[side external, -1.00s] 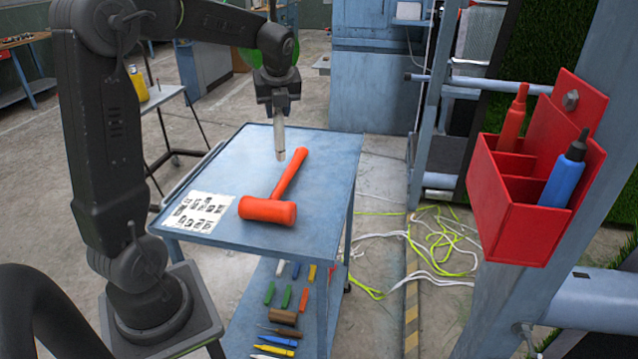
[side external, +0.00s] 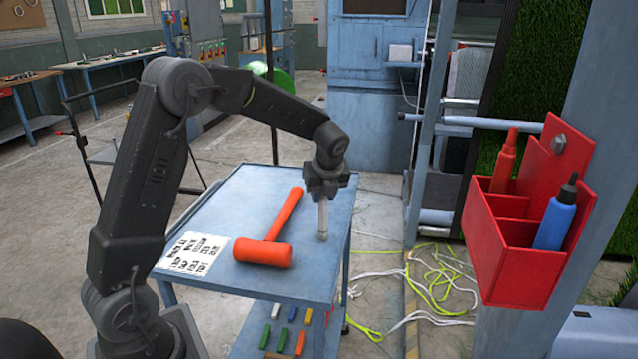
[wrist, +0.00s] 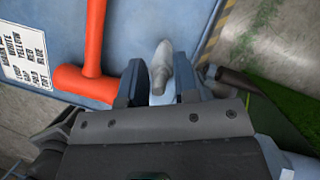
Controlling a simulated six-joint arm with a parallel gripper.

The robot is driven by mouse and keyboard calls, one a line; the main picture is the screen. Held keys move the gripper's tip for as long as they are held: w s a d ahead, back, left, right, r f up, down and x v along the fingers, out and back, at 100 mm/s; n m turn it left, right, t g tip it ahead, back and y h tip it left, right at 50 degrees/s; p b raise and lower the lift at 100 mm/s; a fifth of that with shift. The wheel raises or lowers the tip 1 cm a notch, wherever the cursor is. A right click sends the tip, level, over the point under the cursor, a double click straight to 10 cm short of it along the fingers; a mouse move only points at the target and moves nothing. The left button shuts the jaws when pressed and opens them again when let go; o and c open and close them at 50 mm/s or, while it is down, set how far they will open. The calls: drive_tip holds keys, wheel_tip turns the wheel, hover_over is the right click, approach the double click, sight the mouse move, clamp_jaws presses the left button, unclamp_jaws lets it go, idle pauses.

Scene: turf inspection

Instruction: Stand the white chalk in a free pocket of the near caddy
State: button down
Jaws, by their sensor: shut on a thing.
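My gripper (side external: 322,198) is shut on the white chalk (side external: 322,222), a pale stick pointing down over the right side of the blue trolley top. Whether its lower tip touches the top I cannot tell. In the wrist view the chalk (wrist: 160,66) sticks out from between the fingers of my gripper (wrist: 158,92). The red caddy (side external: 508,270) hangs on a blue post at the right, well away from the gripper. A red bottle (side external: 504,165) stands in its back left pocket and a blue bottle (side external: 556,220) in its right pocket. The front left pocket looks empty.
An orange mallet (side external: 265,252) lies on the trolley top (side external: 225,205), left of the chalk, beside a printed sheet (side external: 195,253). Coloured sticks lie on the lower shelf. Tangled cords (side external: 440,275) lie on the floor between trolley and caddy.

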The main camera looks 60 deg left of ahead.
drive_tip(key=shift+f, duration=0.2)
drive_tip(key=c, duration=0.9)
unclamp_jaws()
drive_tip(key=shift+o, duration=0.2)
drive_tip(key=v, duration=1.4)
drive_tip(key=s+d+n+t+h, duration=0.1)
drive_tip(key=s+d+n, duration=0.4)
drive_tip(key=s+n, duration=0.2)
drive_tip(key=s+d+r+n+t+h, duration=0.1)
drive_tip(key=s+d+n+t, duration=0.1)
drive_tip(key=s+d+n, duration=0.3)
drive_tip(key=s+n, duration=0.2)
drive_tip(key=s, duration=0.2)
drive_tip(key=shift+s+d+h, duration=0.15)
drive_tip(key=shift+d+h, duration=0.25)
drive_tip(key=s+d+f+n, duration=0.1)
drive_tip(key=s+n, duration=0.1)
drive_tip(key=s+d+f+n+h, duration=0.1)
drive_tip(key=s+n, duration=0.1)
drive_tip(key=n, duration=0.1)
drive_tip(key=s+d+f+n+t, duration=0.1)
drive_tip(key=s+n, duration=0.1)
drive_tip(key=s, duration=0.1)
drive_tip(key=shift+s+d+f+n, duration=0.1)
drive_tip(key=shift+d+f+n, duration=0.1)
drive_tip(key=shift+f+n, duration=0.1)
drive_tip(key=shift+c, duration=0.2)
